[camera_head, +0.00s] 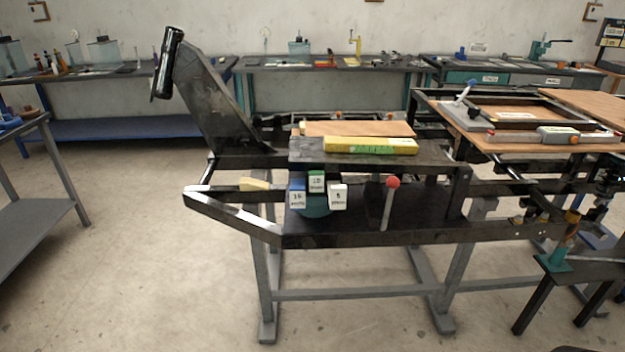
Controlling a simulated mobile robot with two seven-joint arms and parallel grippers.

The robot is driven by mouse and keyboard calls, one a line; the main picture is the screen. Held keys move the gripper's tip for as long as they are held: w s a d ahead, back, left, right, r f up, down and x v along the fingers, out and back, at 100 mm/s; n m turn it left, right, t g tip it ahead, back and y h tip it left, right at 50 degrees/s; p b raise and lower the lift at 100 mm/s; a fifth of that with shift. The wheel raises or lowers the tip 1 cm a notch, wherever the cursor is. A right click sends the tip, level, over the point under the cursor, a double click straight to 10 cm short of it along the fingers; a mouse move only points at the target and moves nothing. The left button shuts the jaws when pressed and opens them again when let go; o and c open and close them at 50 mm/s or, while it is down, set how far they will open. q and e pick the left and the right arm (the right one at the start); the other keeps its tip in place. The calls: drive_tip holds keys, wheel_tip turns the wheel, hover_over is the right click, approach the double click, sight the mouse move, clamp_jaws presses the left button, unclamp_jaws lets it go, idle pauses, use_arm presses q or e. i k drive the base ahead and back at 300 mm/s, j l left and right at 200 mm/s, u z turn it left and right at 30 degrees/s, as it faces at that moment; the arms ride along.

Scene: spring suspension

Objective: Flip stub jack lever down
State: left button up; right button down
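A lever with a red ball knob (392,183) stands nearly upright on the dark lower plate of the frame, right of the middle. Its thin grey shaft runs down from the knob to the plate. It may be the stub jack lever; no label on it can be read. Neither of my grippers shows in the head view.
The black metal frame (360,238) rests on grey trestle legs. Blue, green and white labelled blocks (316,182) sit left of the lever. A yellow box (370,146) lies on the upper plate above. The concrete floor (130,290) in front is clear at left.

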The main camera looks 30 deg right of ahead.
sight(393, 182)
drive_tip(key=z, duration=1.55)
